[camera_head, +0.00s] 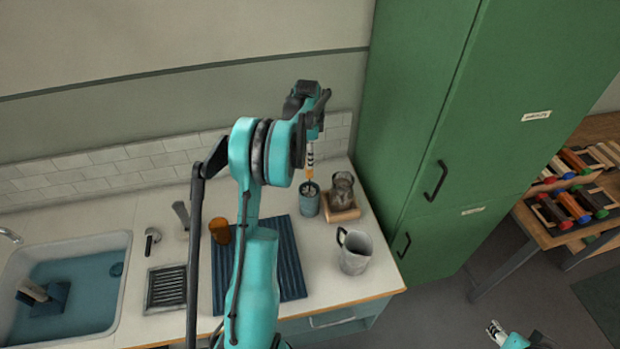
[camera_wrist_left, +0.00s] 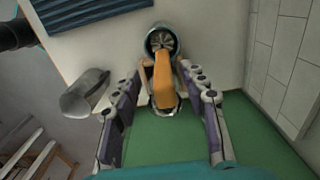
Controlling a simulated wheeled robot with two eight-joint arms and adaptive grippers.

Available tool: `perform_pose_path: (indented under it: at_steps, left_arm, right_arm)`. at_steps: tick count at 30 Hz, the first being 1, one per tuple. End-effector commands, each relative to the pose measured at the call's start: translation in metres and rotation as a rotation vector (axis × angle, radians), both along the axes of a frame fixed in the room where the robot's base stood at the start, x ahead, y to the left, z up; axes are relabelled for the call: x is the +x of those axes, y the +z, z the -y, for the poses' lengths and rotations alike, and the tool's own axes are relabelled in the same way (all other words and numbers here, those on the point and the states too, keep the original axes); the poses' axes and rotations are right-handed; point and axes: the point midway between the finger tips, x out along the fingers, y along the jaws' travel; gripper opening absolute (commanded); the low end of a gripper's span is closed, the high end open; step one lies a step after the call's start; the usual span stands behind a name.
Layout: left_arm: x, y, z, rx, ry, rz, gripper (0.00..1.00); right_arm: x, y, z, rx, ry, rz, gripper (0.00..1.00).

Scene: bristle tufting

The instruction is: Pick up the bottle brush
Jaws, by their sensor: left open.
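The bottle brush (camera_head: 309,174) stands upright in a blue-grey cup (camera_head: 309,204) on the counter, its orange handle upward. In the left wrist view the orange handle (camera_wrist_left: 163,82) lies between the two fingers, with the round cup (camera_wrist_left: 160,38) beyond it. My left gripper (camera_head: 311,155) points down above the cup. In the wrist view this gripper (camera_wrist_left: 162,75) is open, with gaps visible beside the handle. My right gripper (camera_head: 496,331) shows small at the bottom right, far from the brush; its jaw state is unclear.
A glass jar (camera_head: 342,188) on a wooden block (camera_head: 341,211) stands close right of the cup. A grey pitcher (camera_head: 355,252) is nearer the front. A ridged blue mat (camera_head: 288,262), amber cup (camera_head: 220,231) and sink (camera_head: 103,290) lie left. A green cabinet (camera_head: 420,120) stands right.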

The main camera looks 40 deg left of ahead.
Motion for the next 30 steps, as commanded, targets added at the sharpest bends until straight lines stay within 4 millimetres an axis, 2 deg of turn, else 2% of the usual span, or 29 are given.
perform_pose_path:
  at_steps: [10,17,20,22,23,30]
  left_arm:
    - [0.007,-0.046,0.0,0.0,0.0,0.0,0.43]
    - [0.007,-0.05,0.0,0.0,0.0,0.0,0.43]
    - [0.007,-0.05,0.0,0.0,0.0,0.0,0.22]
    - [0.007,-0.05,0.0,0.0,0.0,0.0,0.04]
    - [0.007,-0.05,0.0,0.0,0.0,0.0,0.0]
    - [0.007,-0.05,0.0,0.0,0.0,0.0,0.0]
  right_arm:
    - [0.0,-0.003,0.0,0.0,0.0,0.0,0.4]
    - [0.0,-0.002,0.0,0.0,0.0,0.0,0.4]
    - [0.0,-0.002,0.0,0.0,0.0,0.0,0.4]
    - [0.0,-0.002,0.0,0.0,0.0,0.0,0.4]
    - [0.0,-0.002,0.0,0.0,0.0,0.0,0.4]
    - [0.0,-0.002,0.0,0.0,0.0,0.0,0.4]
